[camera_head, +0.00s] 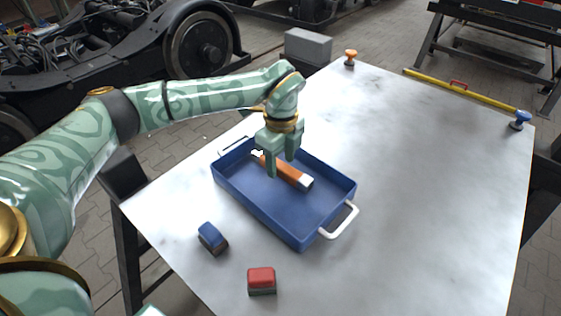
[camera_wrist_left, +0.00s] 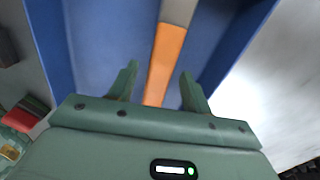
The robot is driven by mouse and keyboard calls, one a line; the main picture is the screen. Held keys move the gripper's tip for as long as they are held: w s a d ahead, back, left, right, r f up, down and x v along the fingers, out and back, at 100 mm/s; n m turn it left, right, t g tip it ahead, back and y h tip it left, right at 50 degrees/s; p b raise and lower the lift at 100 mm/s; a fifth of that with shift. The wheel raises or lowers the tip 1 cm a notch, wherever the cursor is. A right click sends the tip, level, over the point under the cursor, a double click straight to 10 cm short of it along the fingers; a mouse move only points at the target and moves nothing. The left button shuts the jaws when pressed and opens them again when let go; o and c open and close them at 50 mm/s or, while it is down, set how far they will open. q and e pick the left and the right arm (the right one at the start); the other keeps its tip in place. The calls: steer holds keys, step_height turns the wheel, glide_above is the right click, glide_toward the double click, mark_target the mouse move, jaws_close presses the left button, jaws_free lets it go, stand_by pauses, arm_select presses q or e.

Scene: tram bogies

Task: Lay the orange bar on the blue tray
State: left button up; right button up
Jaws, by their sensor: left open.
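The orange bar (camera_head: 291,174), with pale metallic ends, lies inside the blue tray (camera_head: 293,232), seemingly on its floor. My left gripper (camera_head: 281,165) is over the tray, open, with its fingers on either side of the bar's line. In the left wrist view the bar (camera_wrist_left: 166,55) runs up between the two spread fingers (camera_wrist_left: 160,75), with gaps on both sides, so it is not gripped. The tray also fills the upper part of that view (camera_wrist_left: 215,45). The gripper hides part of the bar. My right gripper does not show.
A blue-topped block (camera_head: 211,237) and a red block (camera_head: 261,280) stand on the metal table near the tray's front left. An orange knob (camera_head: 350,57), a blue knob (camera_head: 519,120) and a yellow level (camera_head: 455,88) are at the far edge. The table's right side is clear.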

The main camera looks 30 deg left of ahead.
mark_target(280, 165)
arm_select(q)
step_height(280, 165, up, 11)
steer(key=p, duration=0.3)
steer(key=shift+p, duration=0.4)
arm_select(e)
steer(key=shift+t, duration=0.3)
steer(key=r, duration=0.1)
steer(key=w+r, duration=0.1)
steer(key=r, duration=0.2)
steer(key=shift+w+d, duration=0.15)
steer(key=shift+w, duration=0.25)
arm_select(q)
steer(key=shift+s+f, duration=0.1)
